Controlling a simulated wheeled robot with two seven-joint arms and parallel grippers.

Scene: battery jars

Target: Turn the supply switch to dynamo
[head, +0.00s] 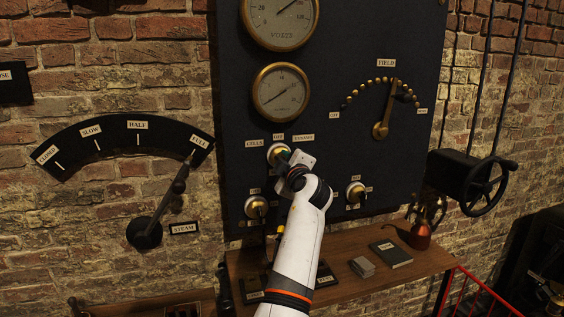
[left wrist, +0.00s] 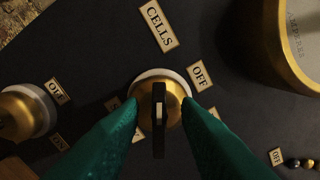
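The supply switch is a round brass knob (head: 277,152) on the dark panel, under small CELLS, OFF and DYNAMO labels. In the left wrist view its black handle (left wrist: 158,120) lines up with the CELLS label (left wrist: 158,25), not with the OFF label (left wrist: 200,76). My left gripper (head: 287,155) is at the knob in the head view. In the left wrist view its green fingers (left wrist: 160,112) stand on either side of the handle, with a visible gap on each side. The right finger hides most of the DYNAMO label. My right gripper is not in view.
Two more brass switches sit lower on the panel, at the left (head: 256,207) and right (head: 355,193). Gauges (head: 283,92) and a FIELD lever (head: 381,129) are above. A wooden shelf (head: 400,268) runs below. A steam lever (head: 165,210) is on the brick wall.

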